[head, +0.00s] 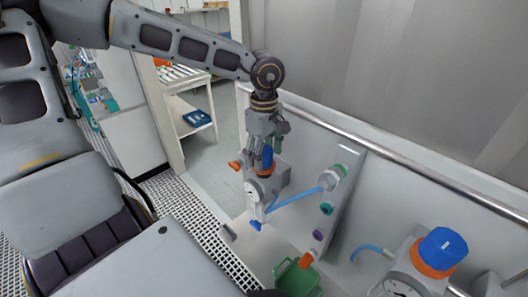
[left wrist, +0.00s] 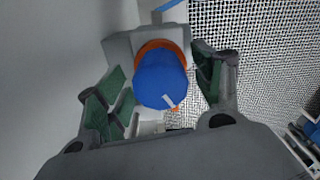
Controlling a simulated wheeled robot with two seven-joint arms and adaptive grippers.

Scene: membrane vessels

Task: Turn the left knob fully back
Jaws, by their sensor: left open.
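The left knob (head: 267,157) is blue with an orange collar and sits on a grey valve body with a round gauge (head: 259,190). My left gripper (head: 262,150) points down over this knob. In the left wrist view the blue knob (left wrist: 160,80) lies between the two green-padded fingers, which stand open on either side. Gaps show beside it, so I see no firm grip. A white mark shows on the knob's face, towards the lower right. The right knob (head: 443,247), also blue over orange, stands apart at the lower right. My right gripper is not in view.
A blue tube (head: 295,198) runs from the left valve to fittings on a pale panel (head: 345,200). A green container (head: 297,277) stands below. A metal rail (head: 400,165) runs along the wall behind. Perforated floor (head: 190,205) lies to the left.

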